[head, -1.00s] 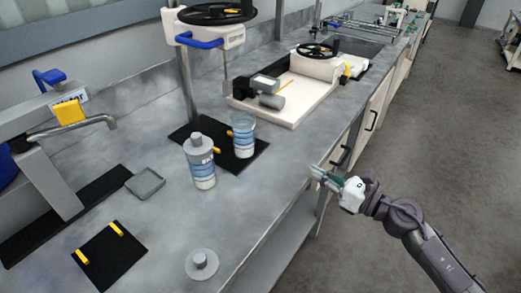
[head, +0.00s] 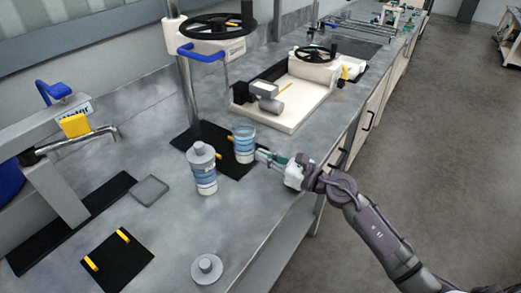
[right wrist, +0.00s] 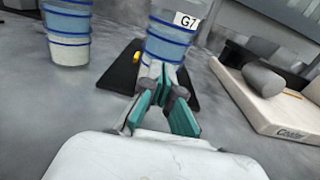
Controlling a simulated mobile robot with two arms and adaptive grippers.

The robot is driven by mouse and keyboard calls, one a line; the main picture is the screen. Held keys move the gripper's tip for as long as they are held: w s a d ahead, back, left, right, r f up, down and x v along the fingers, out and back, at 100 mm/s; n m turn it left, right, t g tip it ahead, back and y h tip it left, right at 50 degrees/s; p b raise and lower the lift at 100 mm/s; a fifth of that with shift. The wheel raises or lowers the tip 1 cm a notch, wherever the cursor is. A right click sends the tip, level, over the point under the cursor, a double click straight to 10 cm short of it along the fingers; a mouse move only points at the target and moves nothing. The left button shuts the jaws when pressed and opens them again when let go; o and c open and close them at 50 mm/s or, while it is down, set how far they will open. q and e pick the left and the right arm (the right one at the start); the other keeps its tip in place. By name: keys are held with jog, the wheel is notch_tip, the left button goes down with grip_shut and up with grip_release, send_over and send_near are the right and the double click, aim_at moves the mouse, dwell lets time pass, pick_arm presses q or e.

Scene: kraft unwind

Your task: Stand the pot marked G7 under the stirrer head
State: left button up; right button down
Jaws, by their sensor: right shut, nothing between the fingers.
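The pot marked G7 (head: 244,144), a clear pot with blue bands, stands upright on the black base plate (head: 221,164) of the stirrer. Its G7 label shows in the right wrist view (right wrist: 170,40). The stirrer head (head: 213,48), white with a blue handle and a black wheel, is on a post above the plate, with a thin rod hanging down. The pot is toward the plate's front right from the post. My right gripper (head: 262,156) is shut and empty, its fingertips close to the pot's side; I cannot tell whether they touch. It shows in the right wrist view too (right wrist: 160,85).
A grey-lidded banded bottle (head: 203,172) stands left of the pot, close by. A loose grey lid (head: 207,268) lies near the front edge. A black mat with yellow strips (head: 118,262) and a tap (head: 80,143) are at left. A white machine (head: 300,95) stands behind right.

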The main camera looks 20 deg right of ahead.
aim_at(252, 151)
jog(key=shift+w+a, duration=0.45)
jog(key=shift+w, duration=0.1)
jog(key=x, duration=0.4)
jog(key=shift+w+a, duration=0.2)
jog(key=shift+w, duration=0.1)
jog(key=shift+s, duration=0.1)
jog(key=shift+d, duration=0.1)
